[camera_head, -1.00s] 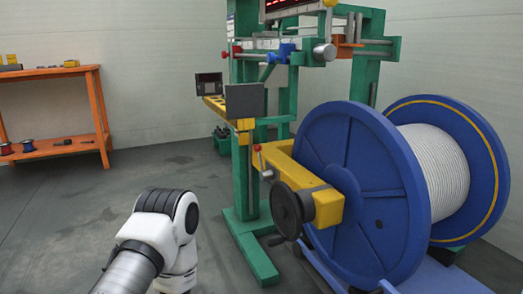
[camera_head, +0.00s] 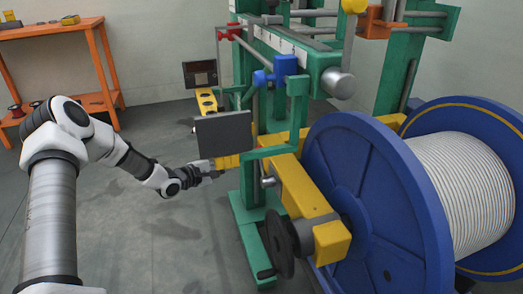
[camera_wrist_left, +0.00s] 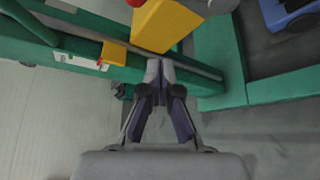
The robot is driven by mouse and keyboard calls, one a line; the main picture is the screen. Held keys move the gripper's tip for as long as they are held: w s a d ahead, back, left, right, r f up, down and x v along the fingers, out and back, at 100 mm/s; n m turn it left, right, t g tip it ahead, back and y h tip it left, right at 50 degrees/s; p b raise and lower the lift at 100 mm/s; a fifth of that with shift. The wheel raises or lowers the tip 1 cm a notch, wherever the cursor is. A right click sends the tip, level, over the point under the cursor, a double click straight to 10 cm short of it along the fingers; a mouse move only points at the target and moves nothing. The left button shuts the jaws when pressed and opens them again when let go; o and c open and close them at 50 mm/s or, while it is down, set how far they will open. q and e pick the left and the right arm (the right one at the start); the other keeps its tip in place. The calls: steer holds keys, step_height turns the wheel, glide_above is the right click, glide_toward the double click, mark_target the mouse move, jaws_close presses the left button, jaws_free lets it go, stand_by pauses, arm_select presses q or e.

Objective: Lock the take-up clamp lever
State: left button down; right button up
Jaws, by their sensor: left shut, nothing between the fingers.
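The yellow take-up arm (camera_head: 296,188) runs beside the large blue reel (camera_head: 375,195), with a grey round stub (camera_head: 268,182) on its near end. I cannot make out the clamp lever in the head view. In the left wrist view part of a red knob (camera_wrist_left: 136,3) shows at the top edge, by a yellow block (camera_wrist_left: 166,24); the rest of it is cut off. My left gripper (camera_head: 218,173) is left of the yellow arm and apart from it, below the dark panel. In the left wrist view its fingers (camera_wrist_left: 160,72) are together and empty. My right gripper is not in view.
A dark panel (camera_head: 223,134) hangs just above my left gripper. A black handwheel (camera_head: 279,243) projects at the arm's front. Green frame posts (camera_head: 246,195) stand close by. An orange bench (camera_head: 104,63) is at back left. The floor at left is open.

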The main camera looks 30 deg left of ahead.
arm_select(q)
steer(key=shift+s, duration=0.1)
steer(key=f+b+x, duration=0.1)
steer(key=b+x, duration=0.6)
steer(key=x, duration=0.4)
steer(key=shift+s+d+r+b, duration=0.65)
steer(key=shift+s+d+r, duration=0.65)
steer(key=shift+d+r, duration=0.3)
